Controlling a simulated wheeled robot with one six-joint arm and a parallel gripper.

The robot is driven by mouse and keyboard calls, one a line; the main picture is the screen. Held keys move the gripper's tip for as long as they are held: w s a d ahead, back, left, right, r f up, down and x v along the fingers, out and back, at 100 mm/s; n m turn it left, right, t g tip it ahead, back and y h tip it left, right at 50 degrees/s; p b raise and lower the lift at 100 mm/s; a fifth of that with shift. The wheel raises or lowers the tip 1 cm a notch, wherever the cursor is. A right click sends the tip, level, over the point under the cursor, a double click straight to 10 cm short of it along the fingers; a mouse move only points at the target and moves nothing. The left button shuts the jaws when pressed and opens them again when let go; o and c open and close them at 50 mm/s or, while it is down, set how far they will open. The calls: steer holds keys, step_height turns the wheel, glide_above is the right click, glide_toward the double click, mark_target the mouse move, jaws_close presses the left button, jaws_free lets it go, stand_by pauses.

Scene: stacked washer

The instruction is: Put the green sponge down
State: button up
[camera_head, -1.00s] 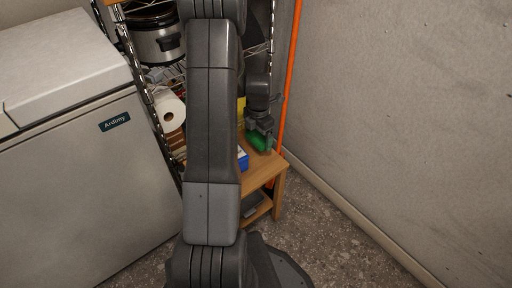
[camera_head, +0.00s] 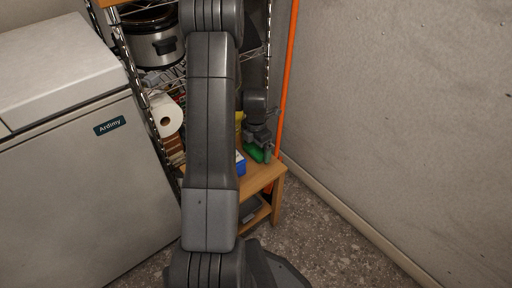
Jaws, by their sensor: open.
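The green sponge (camera_head: 257,154) is on or just above the top of a small wooden table (camera_head: 262,177), near its back right. My gripper (camera_head: 262,147) is right over the sponge, pointing down, with its jaws open. The gripper hides part of the sponge, and I cannot tell whether the fingers still touch it. My arm runs up the middle of the view and hides the left part of the table.
A blue box (camera_head: 240,163) stands on the table left of the sponge. A yellow thing (camera_head: 240,122) shows behind. An orange pole (camera_head: 285,85) and the wall (camera_head: 400,110) are at the right. A white freezer (camera_head: 80,180) and a paper towel roll (camera_head: 166,115) are left.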

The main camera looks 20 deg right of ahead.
mark_target(256, 147)
step_height(256, 147, up, 12)
steer(key=p, duration=0.3)
steer(key=shift+r+p, duration=0.15)
steer(key=shift+p, duration=0.15)
stand_by(1.2)
